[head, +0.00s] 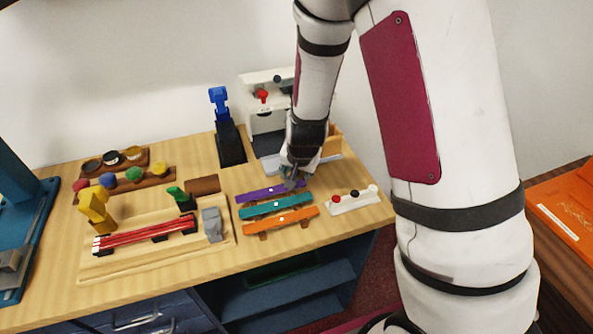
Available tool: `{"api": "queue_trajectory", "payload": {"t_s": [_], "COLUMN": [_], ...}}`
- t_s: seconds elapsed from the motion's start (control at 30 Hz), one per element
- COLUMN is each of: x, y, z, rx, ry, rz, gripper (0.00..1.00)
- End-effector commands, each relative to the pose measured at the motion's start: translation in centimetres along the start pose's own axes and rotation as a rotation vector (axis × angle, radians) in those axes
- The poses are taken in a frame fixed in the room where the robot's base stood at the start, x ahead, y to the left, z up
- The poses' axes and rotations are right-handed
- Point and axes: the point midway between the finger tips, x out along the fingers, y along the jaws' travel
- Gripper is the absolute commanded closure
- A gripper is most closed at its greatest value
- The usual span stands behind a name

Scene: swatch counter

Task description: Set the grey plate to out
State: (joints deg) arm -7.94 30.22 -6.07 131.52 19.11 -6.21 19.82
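A flat light-grey plate (266,166) shows at the foot of the white machine (256,82), at the back of the counter. My arm and gripper hide its right part, so I cannot tell how far it sticks out.
Teal (262,208) and orange (270,224) bars lie in front. A white block with knobs (352,199) stands right. A blue-topped black stand (229,142) is left of the machine. A wooden tray (112,268) holds red rails, a yellow piece and a grey block (212,225).

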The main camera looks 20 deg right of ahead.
Motion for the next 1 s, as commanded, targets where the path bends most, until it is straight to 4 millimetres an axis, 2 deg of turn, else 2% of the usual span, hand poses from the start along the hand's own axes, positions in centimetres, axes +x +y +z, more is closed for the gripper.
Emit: {"api": "queue_trajectory", "payload": {"t_s": [0.23, 0.63, 1.0], "x": [-1.2, -7.4, -10.6], "y": [-0.1, -0.2, -0.1], "z": [-0.1, 0.0, 0.1], "rx": [-0.001, -0.003, -0.005], "ry": [0.004, 0.002, 0.002], "rz": [-0.002, -0.004, -0.002], "gripper": [0.61, 0.61, 0.61]}}
